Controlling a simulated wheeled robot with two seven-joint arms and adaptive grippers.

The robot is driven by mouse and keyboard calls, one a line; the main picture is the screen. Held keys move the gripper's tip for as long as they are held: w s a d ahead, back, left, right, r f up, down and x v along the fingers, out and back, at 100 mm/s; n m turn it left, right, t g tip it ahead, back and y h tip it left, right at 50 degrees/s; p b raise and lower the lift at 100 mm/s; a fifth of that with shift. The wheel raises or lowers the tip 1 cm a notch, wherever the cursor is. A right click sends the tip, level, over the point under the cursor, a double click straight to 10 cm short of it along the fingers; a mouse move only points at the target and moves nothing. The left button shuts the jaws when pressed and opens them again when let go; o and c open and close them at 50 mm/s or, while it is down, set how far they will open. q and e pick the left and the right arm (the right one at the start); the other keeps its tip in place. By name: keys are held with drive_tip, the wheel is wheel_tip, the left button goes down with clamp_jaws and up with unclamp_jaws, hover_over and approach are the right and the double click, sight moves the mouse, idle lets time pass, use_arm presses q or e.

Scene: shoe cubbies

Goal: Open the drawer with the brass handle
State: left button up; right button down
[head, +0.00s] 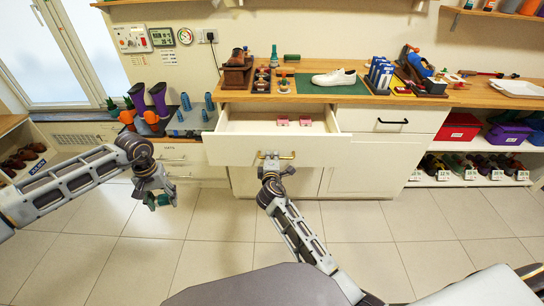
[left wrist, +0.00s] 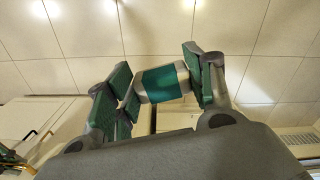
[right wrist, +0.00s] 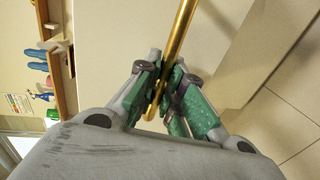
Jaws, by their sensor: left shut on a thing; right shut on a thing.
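The drawer (head: 230,150) with the brass handle (head: 287,157) stands pulled out from the white counter, and its inside shows. Two small pink items (head: 305,122) lie in it. My right gripper (head: 271,163) is at the drawer front, shut on the brass handle. In the right wrist view the gold bar (right wrist: 181,30) passes between the green-padded fingers (right wrist: 162,92). My left gripper (head: 156,196) hangs over the floor, left of the drawer. In the left wrist view its fingers (left wrist: 160,85) are shut on a green and silver cylinder (left wrist: 163,82).
The wooden counter top (head: 400,101) above holds a white shoe (head: 334,78), blue boxes and tools. A second drawer with a black handle (head: 392,122) is closed on the right. Shelves with a red bin (head: 458,128) stand further right. The tiled floor (head: 130,240) is clear.

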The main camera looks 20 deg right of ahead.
drive_tip(key=c, duration=1.5)
unclamp_jaws()
drive_tip(key=shift+r, duration=0.15)
